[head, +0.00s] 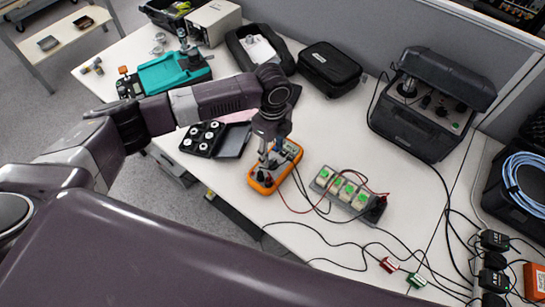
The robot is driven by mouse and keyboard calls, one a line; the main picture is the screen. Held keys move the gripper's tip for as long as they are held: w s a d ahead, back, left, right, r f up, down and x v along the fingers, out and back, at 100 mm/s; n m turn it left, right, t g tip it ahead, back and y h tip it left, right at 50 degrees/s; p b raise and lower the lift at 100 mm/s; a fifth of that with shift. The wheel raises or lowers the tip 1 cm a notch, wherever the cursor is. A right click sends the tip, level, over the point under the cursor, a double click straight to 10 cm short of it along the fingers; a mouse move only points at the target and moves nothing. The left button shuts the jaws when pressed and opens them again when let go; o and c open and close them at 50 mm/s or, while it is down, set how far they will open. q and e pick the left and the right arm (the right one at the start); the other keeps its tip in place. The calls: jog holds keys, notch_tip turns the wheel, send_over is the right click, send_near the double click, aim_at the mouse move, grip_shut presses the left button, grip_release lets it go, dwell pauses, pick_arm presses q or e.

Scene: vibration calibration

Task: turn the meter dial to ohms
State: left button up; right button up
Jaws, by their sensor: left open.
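The orange multimeter (259,186) lies on the white table near the middle of the head view. My left gripper (267,160) points down over the meter's middle and is open. The gripper hides the dial and part of the meter's face, so I cannot tell the dial's setting or whether the fingers touch it. My right gripper is not in view.
A grey block with green-topped modules (345,188) stands right of the meter. A black case of discs (203,138) lies to the left. A black instrument case (412,117) stands at back right. Cables and red and green clips (416,280) lie at front right.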

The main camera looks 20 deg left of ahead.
aim_at(272, 162)
pick_arm(q)
jog(key=shift+f, duration=2.25)
jog(key=shift+c, duration=0.5)
grip_shut()
